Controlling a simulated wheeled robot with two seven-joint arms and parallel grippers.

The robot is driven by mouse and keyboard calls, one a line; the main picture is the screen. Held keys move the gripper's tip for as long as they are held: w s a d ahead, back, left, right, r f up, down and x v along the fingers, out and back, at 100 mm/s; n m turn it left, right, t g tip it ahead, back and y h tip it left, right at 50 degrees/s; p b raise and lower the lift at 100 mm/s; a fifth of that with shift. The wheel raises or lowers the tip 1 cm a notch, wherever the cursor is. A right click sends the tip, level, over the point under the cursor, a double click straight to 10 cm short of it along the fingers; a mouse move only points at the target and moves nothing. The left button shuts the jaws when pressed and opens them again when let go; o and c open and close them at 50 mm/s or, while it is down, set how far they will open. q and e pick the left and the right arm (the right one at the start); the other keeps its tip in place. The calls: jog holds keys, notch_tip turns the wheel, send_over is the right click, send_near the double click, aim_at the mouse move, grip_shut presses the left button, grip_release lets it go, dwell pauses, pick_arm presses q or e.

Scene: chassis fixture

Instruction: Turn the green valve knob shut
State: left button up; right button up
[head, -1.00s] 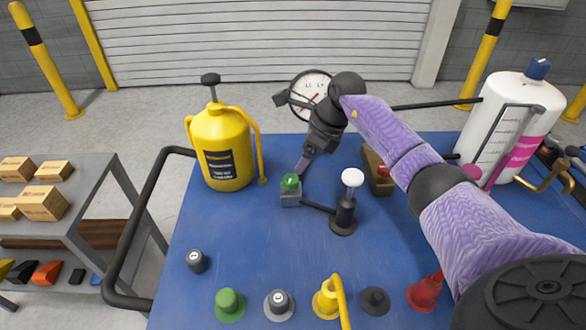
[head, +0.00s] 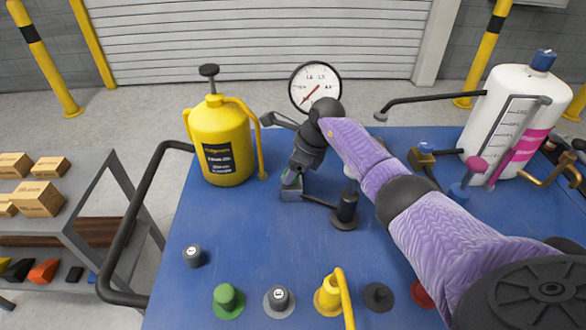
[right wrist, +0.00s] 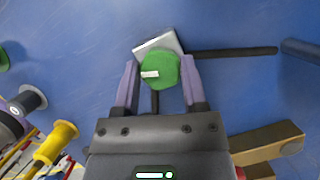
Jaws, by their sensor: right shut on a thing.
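The green valve knob (right wrist: 160,70) sits on a small grey block on the blue table, with a white mark on its top. In the head view the grey block (head: 291,195) shows, but the knob is mostly hidden by my gripper. My right gripper (head: 290,180) is down over the knob. In the right wrist view my right gripper (right wrist: 160,82) has one purple finger on each side of the knob and is shut on it. My left gripper is not in view.
A black post (head: 346,208) stands right of the valve, joined by a dark pipe. A yellow canister (head: 226,150) is to the left. A green cap (head: 228,300) and other caps line the near edge. A white tank (head: 500,110) stands at the right.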

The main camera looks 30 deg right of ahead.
grip_shut()
jog(key=m+p, duration=0.1)
jog(key=m+h+p, duration=0.1)
jog(key=m+p, duration=0.1)
jog(key=shift+r+m+t, duration=0.2)
jog(key=shift+m+t, duration=0.1)
jog(key=m+h+p, duration=0.1)
jog(key=m+p, duration=0.2)
jog(key=shift+a+m, duration=0.1)
jog(key=shift+m, duration=0.2)
jog(key=m+h+p, duration=0.1)
jog(key=m, duration=0.1)
jog(key=shift+f+m+t+h, duration=0.1)
jog(key=shift+m+t+h, duration=0.2)
jog(key=m+h+p, duration=0.1)
jog(key=m, duration=0.1)
jog(key=shift+a+f+m, duration=0.1)
jog(key=shift+m, duration=0.3)
jog(key=shift+m+g, duration=0.4)
jog(key=shift+m, duration=0.4)
jog(key=shift+h, duration=0.3)
